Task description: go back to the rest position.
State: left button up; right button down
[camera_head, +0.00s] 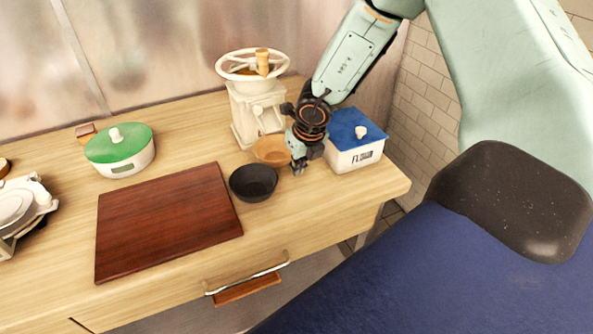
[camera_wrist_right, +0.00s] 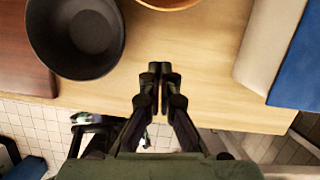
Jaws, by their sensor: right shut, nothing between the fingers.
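My right gripper (camera_head: 298,165) is over the right end of the wooden counter, between the black bowl and the flour box. In the right wrist view its fingers (camera_wrist_right: 160,75) are together with nothing between them, above bare wood near the counter's front edge. My right arm comes in from the upper right. My left gripper does not show in either view.
A black bowl (camera_head: 253,182) and an orange-brown bowl (camera_head: 270,150) stand left of the gripper. A blue-lidded flour box (camera_head: 355,150) is close on its right. A white grinder (camera_head: 255,100) stands behind. A brown board (camera_head: 165,220) and green-lidded dish (camera_head: 120,150) lie left.

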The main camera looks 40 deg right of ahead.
jog(key=v, duration=0.7)
jog(key=s+f+n, duration=0.2)
jog(key=n, duration=0.1)
jog(key=s+f+n+g+h, duration=0.1)
jog(key=s+f+n, duration=0.2)
jog(key=s+f+n+g+h, duration=0.1)
jog(key=s+f+n, duration=0.1)
jog(key=n, duration=0.1)
jog(key=shift+s+a+f, duration=0.2)
jog(key=shift+s+f, duration=0.05)
jog(key=shift+s, duration=0.05)
jog(key=s+a+f+n+y, duration=0.1)
jog(key=s+a+f+n, duration=0.3)
jog(key=s+n, duration=0.4)
jog(key=s+a+f+n+g, duration=0.1)
jog(key=s+a+f+n, duration=0.25)
jog(key=s+n, duration=0.45)
jog(key=s+a+f+n+y, duration=0.1)
jog(key=s+a+f+n, duration=0.4)
jog(key=n, duration=0.6)
pick_arm(q)
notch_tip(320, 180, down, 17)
jog(key=b, duration=1.7)
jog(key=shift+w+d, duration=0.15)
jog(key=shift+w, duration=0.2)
pick_arm(e)
notch_tip(320, 180, down, 16)
jog(key=shift+s+a+n, duration=0.3)
jog(key=shift+s+a, duration=0.05)
jog(key=shift+s, duration=0.15)
